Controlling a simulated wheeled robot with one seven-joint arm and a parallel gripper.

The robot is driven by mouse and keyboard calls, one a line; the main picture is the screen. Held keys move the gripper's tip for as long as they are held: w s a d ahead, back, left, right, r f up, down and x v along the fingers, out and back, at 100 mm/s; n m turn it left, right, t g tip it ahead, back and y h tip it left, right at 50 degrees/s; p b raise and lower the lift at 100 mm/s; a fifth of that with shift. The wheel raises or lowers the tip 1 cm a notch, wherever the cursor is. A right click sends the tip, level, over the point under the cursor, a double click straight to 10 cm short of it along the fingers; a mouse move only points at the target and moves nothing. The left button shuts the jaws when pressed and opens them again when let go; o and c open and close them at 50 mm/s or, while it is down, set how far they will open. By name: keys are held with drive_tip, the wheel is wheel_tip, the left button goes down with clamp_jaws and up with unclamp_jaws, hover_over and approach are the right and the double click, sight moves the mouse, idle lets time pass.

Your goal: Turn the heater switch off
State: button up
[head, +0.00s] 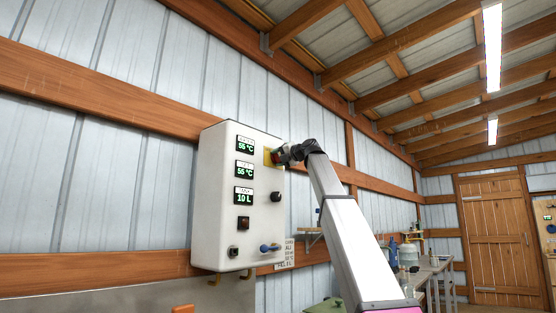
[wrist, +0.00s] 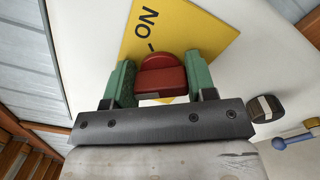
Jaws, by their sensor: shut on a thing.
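The heater (head: 215,210) is a white box on the wall, with several small green displays on its front. Its switch is a red knob (wrist: 162,75) on a yellow plate (wrist: 185,35) marked "ON", seen in the wrist view. My gripper (wrist: 160,80) has its two green fingers on either side of the red knob, shut on it. In the head view my gripper (head: 283,155) is at the upper right of the heater front and mostly covers the knob. A part of the yellow plate (head: 267,156) shows beside it. The rest of the plate's marking is hidden.
A black knob (head: 276,197) sits below the switch; it also shows in the wrist view (wrist: 265,108). A blue-handled valve (head: 269,247) is at the heater's lower right. A workbench (head: 428,270) with bottles stands farther back on the right.

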drive_tip(key=shift+n, duration=0.6)
drive_tip(key=o, duration=1.4)
drive_tip(key=v, duration=0.6)
